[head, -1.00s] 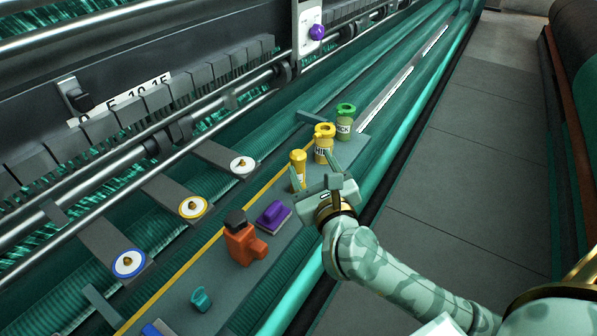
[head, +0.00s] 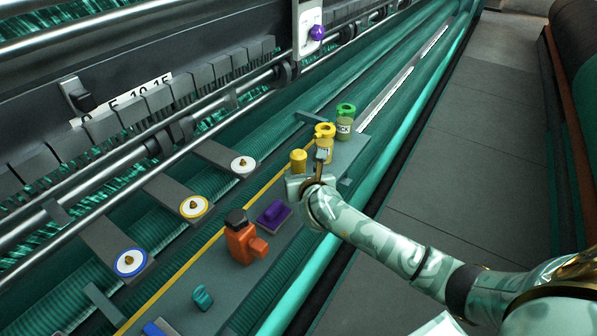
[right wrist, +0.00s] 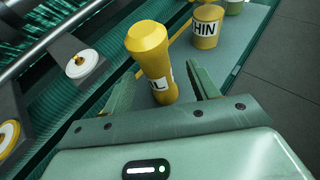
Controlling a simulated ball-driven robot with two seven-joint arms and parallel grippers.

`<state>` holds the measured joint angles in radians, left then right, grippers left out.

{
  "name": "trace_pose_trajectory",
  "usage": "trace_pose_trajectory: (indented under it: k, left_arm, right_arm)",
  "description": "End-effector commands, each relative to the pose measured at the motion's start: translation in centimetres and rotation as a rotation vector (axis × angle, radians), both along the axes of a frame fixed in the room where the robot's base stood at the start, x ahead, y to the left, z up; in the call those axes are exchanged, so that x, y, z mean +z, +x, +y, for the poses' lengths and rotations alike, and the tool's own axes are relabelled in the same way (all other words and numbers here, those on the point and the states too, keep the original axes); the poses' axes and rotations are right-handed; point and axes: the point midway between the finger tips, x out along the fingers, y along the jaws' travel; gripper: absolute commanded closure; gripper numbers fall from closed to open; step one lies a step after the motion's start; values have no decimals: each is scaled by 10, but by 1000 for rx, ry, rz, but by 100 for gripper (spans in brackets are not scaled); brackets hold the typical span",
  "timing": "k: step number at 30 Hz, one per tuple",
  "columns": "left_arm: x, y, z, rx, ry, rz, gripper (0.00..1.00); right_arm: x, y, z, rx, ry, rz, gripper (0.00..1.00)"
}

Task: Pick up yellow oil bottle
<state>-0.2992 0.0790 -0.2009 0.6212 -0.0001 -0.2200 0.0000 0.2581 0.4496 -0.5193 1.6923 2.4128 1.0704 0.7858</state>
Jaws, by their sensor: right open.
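The yellow oil bottle (head: 299,157) stands on the grey tray (head: 172,292), its lower part hidden behind my right gripper in the head view. In the right wrist view the bottle (right wrist: 150,50) appears between the two fingers, with part of a white label showing "L". My right gripper (head: 307,168) is open around it, one finger on each side. In the right wrist view the gripper (right wrist: 162,82) shows a gap at the right finger; whether the left finger touches the bottle I cannot tell. My left gripper is not in view.
A yellow can (head: 325,131) labelled "HIN" and a green can (head: 346,111) stand just behind the bottle. A purple block (head: 273,213), an orange tool (head: 240,242) and a teal piece (head: 202,298) are nearer on the tray. Machine rails run along the left; the floor (head: 475,150) at right is clear.

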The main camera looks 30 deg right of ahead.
Motion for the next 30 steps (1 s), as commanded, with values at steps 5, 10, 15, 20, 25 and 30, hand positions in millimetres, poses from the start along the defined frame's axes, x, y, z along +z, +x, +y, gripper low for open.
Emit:
trace_pose_trajectory:
  k: [5,10,15,20,25,30]
  left_arm:
    - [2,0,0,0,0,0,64]
    - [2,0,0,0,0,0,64]
    - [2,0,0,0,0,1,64]
    - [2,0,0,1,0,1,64]
    - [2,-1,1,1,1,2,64]
    - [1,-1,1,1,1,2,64]
  right_arm:
    - [-9,27,-2,0,-2,0,40]
    - [-13,36,-4,1,-1,0,40]
    - [-13,35,-5,1,-1,-1,40]
    - [-13,35,-5,1,-1,-1,85]
    - [-12,36,-5,1,-1,-2,96]
    - [-11,36,-5,1,-1,-2,96]
